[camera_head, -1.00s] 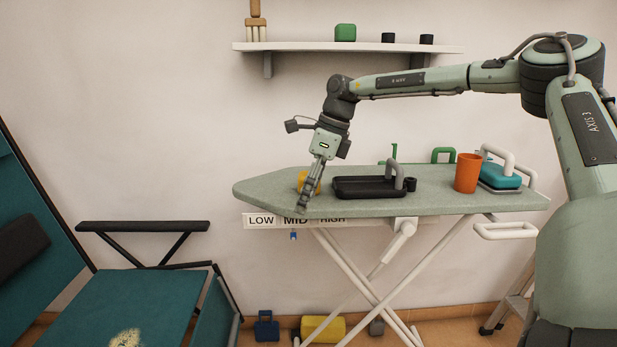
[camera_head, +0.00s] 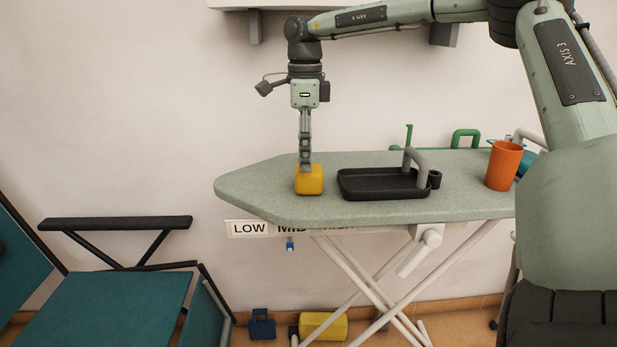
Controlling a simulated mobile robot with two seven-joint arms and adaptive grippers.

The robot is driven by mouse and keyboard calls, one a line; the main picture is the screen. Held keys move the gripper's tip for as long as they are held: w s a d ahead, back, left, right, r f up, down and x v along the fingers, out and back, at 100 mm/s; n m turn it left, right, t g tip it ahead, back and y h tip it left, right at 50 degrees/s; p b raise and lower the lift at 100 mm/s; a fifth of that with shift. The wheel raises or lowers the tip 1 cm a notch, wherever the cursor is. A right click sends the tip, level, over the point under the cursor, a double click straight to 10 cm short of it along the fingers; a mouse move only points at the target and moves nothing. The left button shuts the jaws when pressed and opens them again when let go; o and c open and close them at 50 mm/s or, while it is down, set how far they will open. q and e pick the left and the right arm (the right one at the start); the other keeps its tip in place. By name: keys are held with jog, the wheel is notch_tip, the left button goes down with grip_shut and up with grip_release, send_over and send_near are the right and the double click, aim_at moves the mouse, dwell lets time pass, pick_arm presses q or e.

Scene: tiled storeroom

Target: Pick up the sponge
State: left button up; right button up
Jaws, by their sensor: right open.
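The sponge (camera_head: 309,182) looks like a small yellow block with rounded edges. It rests on the grey-green ironing board (camera_head: 262,190), left of the middle. My right gripper (camera_head: 304,168) points straight down, with its fingertips at the top rear of the sponge. The fingers are seen edge-on and are open. I cannot tell whether they touch the sponge or straddle it. My left gripper is not in view.
A black tray (camera_head: 385,192) with a grey handle lies right of the sponge. An orange cup (camera_head: 502,166) stands farther right, before a teal iron (camera_head: 527,163). Green objects (camera_head: 464,138) stand behind. A teal chair (camera_head: 110,305) is at lower left. The board's left end is clear.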

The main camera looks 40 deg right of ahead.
aim_at(309, 177)
jog(key=shift+s+f, duration=0.25)
jog(key=shift+f, duration=0.55)
jog(key=f, duration=0.3)
jog(key=shift+s+f+p, duration=0.25)
jog(key=shift+f+p, duration=0.05)
jog(key=shift+f, duration=0.25)
jog(key=shift+d, duration=0.1)
jog(key=c, duration=1.1)
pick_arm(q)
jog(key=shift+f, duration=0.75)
pick_arm(e)
jog(key=shift+c, duration=0.3)
jog(key=shift+r, duration=0.1)
